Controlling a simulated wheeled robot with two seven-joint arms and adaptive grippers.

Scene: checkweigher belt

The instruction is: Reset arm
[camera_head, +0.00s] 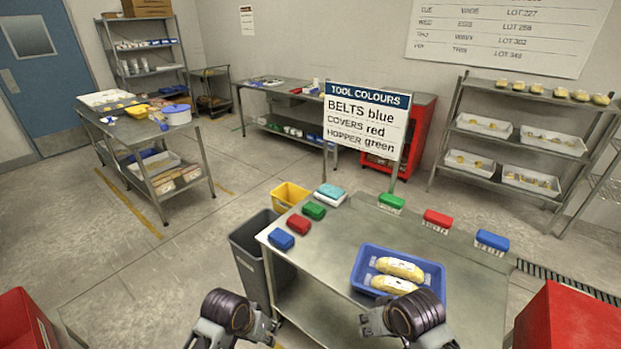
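My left gripper (268,335) is at the bottom edge of the head view, left of centre, in front of the steel table. My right gripper (366,326) is at the bottom edge, right of centre, just in front of the blue tray (443,272). Both wrists are dark and ribbed, and the frame cuts off the arms below. Nothing shows held in either gripper. The finger gaps are too small and partly hidden to tell open from shut. The blue tray lies on the table and holds two wrapped loaves (400,268).
Red boxes (570,320) are at both lower corners. Open floor lies left.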

